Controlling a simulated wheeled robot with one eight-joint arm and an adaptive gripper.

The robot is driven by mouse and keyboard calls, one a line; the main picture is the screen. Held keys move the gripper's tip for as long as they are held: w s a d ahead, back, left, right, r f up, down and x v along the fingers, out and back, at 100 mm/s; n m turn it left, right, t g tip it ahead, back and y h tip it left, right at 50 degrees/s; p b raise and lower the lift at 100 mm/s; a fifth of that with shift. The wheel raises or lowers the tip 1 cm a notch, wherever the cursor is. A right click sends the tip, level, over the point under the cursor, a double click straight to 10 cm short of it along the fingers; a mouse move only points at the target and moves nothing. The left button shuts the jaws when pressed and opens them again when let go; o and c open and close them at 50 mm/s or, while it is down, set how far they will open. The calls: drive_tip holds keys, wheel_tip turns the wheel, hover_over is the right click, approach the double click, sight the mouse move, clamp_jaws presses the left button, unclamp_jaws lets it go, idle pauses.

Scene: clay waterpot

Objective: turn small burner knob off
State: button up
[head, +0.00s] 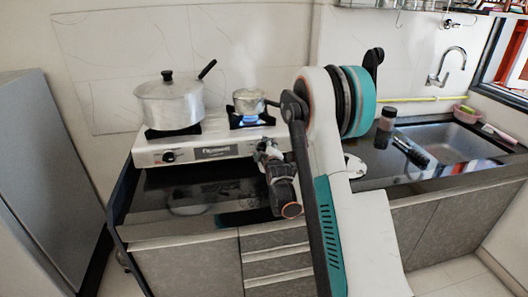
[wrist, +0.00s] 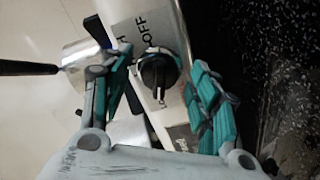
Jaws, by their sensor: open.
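The small burner's black knob (wrist: 158,72) sits on the metal stove front, with "OFF" printed above it in the wrist view. Its raised bar runs roughly up and down there; which way it points is unclear. My gripper (wrist: 160,86) is open, one teal-padded finger on each side of the knob; contact is unclear. In the head view my gripper (head: 264,150) is at the right front of the stove (head: 215,143) and hides this knob. A blue flame (head: 250,118) burns under the small steaming pot (head: 248,102).
A large lidded pot (head: 170,105) stands on the left burner, above another black knob (head: 168,156). The dark counter (head: 150,200) is mostly clear in front of the stove. A jar (head: 387,120) and a sink (head: 450,143) are to the right.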

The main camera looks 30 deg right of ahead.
drive_tip(key=c, duration=1.1)
drive_tip(key=shift+o, duration=0.2)
